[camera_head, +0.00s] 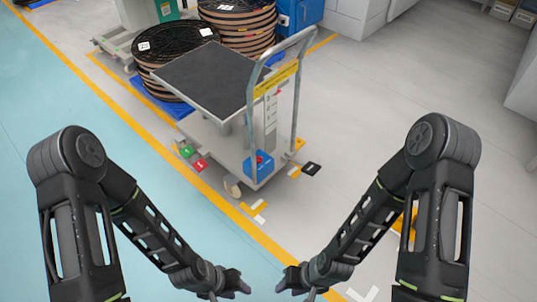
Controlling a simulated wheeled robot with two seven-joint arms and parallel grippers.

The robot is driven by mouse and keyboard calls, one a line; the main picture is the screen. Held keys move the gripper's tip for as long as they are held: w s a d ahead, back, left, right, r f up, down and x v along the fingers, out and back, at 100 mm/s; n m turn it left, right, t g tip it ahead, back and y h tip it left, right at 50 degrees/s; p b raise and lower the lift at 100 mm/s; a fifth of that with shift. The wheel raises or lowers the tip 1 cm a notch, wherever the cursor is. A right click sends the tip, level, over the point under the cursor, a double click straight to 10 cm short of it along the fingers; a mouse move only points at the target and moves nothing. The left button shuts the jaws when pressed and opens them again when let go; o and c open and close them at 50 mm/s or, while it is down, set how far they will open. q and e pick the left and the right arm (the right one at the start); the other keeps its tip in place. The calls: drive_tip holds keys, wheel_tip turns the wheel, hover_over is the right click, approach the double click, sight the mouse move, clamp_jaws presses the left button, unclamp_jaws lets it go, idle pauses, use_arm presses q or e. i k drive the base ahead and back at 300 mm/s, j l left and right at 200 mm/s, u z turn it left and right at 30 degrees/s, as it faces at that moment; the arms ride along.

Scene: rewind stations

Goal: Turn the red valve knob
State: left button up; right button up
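A small red knob-like piece (259,160) shows on a blue box (262,169) low on the near side of a lift cart; it is too small to tell for sure that it is the valve knob. My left gripper (243,284) is at the bottom middle, well short of the cart and apart from it. My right gripper (284,282) is just to its right, pointing toward it, also apart from the cart. No held object shows in either. Their fingers are too small and dark to tell open from shut.
The cart has a dark platform (205,77), a grey push handle (299,85) and casters. Spools of cable (240,22) stand behind it. A yellow line (225,205) crosses the floor.

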sight(260, 159)
drive_tip(key=i+l+u, duration=0.1)
drive_tip(key=u, duration=0.35)
drive_tip(key=l+u, duration=0.1)
drive_tip(key=u, duration=0.35)
drive_tip(key=i+l+u, duration=0.1)
drive_tip(key=u, duration=0.4)
drive_tip(key=l+u, duration=0.35)
drive_tip(key=l, duration=0.65)
drive_tip(key=l+u, duration=0.4)
drive_tip(key=l, duration=0.95)
drive_tip(key=k+l, duration=0.1)
drive_tip(key=l, duration=0.25)
